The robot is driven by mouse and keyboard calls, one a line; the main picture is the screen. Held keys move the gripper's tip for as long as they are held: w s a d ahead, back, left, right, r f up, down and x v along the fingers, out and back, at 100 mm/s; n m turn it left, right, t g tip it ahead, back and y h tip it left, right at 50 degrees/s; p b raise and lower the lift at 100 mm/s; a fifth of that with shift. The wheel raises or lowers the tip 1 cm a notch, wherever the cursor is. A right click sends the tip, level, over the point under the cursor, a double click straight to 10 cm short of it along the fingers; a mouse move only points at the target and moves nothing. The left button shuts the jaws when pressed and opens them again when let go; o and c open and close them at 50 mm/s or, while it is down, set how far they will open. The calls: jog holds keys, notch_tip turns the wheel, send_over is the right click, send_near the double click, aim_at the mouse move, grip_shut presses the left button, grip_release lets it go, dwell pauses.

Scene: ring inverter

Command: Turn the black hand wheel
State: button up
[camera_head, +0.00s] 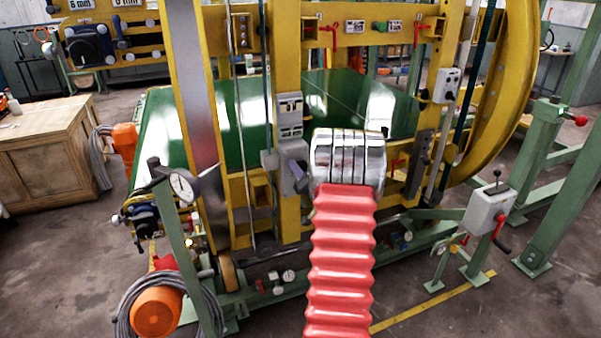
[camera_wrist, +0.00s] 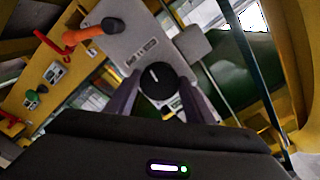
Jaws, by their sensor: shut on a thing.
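In the wrist view, the black hand wheel (camera_wrist: 155,80) shows as a round dark knob on a grey metal plate (camera_wrist: 140,42). The two dark fingers of my gripper (camera_wrist: 159,93) stand on either side of it, shut on the wheel. The wheel's face shows between the fingers; its sides are partly covered by them. In the head view, my arm hides the gripper and I cannot make out the wheel.
An orange handle (camera_wrist: 82,34) with a black end juts over the plate, close to the fingers. Red levers (camera_head: 418,32) and a green button (camera_head: 381,26) sit on the yellow beam. A grey control box (camera_head: 491,210) stands at the right.

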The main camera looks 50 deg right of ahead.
jog(key=o, duration=1.1)
jog(key=shift+c, duration=0.2)
jog(key=v, duration=1.4)
jog(key=shift+d+f, duration=0.1)
jog(key=shift+f, duration=0.05)
